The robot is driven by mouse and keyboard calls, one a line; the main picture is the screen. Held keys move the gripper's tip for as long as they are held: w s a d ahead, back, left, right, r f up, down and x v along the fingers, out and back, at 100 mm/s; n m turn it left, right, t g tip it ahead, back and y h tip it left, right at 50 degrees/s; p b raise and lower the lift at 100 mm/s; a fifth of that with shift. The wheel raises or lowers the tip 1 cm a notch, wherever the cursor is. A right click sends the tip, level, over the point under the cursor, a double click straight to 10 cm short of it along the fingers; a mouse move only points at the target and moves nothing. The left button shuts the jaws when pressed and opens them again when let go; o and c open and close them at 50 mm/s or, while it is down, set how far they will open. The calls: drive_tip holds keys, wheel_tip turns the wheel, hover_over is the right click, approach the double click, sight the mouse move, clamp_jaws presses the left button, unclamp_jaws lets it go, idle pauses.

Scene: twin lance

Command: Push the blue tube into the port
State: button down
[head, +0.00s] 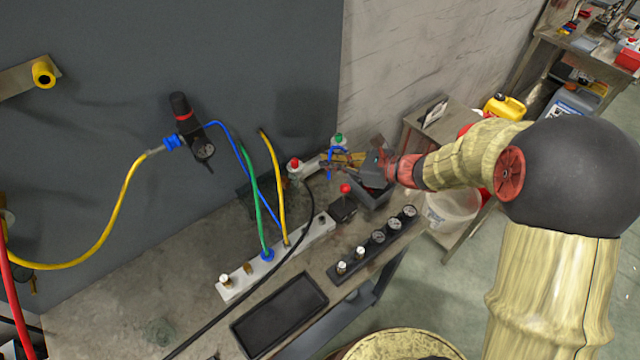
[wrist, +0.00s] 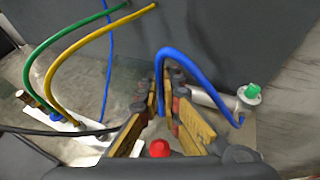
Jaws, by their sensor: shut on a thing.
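My gripper (head: 338,162) is at the back of the bench, beside the green-knobbed fitting. In the wrist view my gripper (wrist: 168,100) has its two yellow-faced fingers closed on one leg of a short blue tube (wrist: 200,77). The tube arches up between the fingers and bends right. Its other leg comes down beside the green-knobbed fitting (wrist: 248,95); whether it is seated there is unclear. The blue tube also shows in the head view (head: 331,151), partly behind the fingers. The held end is mostly hidden by the fingers. I cannot tell which opening is the port.
A white manifold (head: 233,285) carries green, yellow and blue hoses. A red-knobbed valve (head: 345,189) stands close below the gripper. A black hose (head: 262,292) crosses the bench. A gauge strip (head: 359,252) and dark tray (head: 279,310) lie towards the front edge.

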drive_tip(key=s+a+f+n+g+y, duration=0.1)
drive_tip(key=s+a+n+g+y, duration=0.1)
drive_tip(key=s+n+g, duration=0.2)
drive_tip(key=s, duration=0.3)
drive_tip(key=shift+s+a+n+g, duration=0.3)
drive_tip(key=shift+s+a+g, duration=0.05)
drive_tip(key=shift+s+g, duration=0.05)
drive_tip(key=shift+d+p, duration=0.1)
drive_tip(key=shift+p, duration=0.35)
drive_tip(key=shift+f+b, duration=1.7)
drive_tip(key=shift+f, duration=1.25)
drive_tip(key=shift+p, duration=0.6)
drive_tip(key=shift+f+b, duration=0.75)
drive_tip(key=shift+f, duration=0.9)
drive_tip(key=c, duration=1.9)
unclamp_jaws()
